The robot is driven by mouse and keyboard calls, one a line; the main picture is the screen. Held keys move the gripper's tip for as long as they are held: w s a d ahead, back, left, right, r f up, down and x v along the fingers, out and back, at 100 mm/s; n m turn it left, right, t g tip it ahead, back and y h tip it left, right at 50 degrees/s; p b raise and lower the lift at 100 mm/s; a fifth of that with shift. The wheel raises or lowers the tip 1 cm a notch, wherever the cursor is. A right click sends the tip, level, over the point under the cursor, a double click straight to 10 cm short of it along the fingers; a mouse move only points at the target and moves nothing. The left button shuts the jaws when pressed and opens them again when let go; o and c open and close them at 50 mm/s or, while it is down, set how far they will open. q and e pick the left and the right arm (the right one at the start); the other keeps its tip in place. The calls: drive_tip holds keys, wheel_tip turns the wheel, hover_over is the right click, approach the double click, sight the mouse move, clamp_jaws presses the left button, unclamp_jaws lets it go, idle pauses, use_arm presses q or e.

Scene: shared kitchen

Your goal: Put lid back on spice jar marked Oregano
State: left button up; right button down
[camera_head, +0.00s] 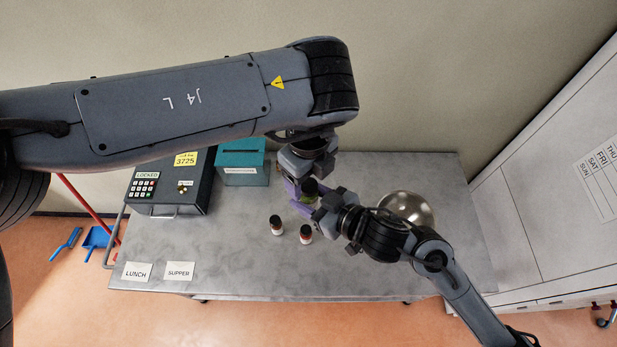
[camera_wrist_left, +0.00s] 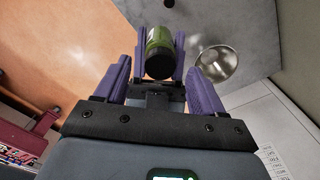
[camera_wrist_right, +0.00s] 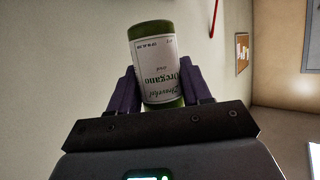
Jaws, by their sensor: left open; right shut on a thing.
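The green jar labelled Oregano (camera_wrist_right: 158,65) is between the fingers of my right gripper (camera_wrist_right: 163,85), which is shut on it above the table. In the head view the jar (camera_head: 309,197) shows small between both grippers. A dark lid (camera_wrist_left: 159,66) covers the jar end facing the left wrist camera; I cannot tell whether it is fully seated. My left gripper (camera_wrist_left: 158,80) is open, its purple fingers on either side of the lid with gaps visible. The right gripper's purple fingers also show beside the jar in the left wrist view.
Two dark-lidded jars, one (camera_head: 276,226) and another (camera_head: 305,235), stand on the grey table (camera_head: 235,255). A metal bowl (camera_head: 408,207) is at right. A locked box (camera_head: 168,190) and a teal box (camera_head: 242,166) stand at the back left. The front middle is clear.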

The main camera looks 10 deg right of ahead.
use_arm(q)
wheel_tip(320, 180, up, 10)
drive_tip(key=shift+r, duration=0.2)
idle(0.6)
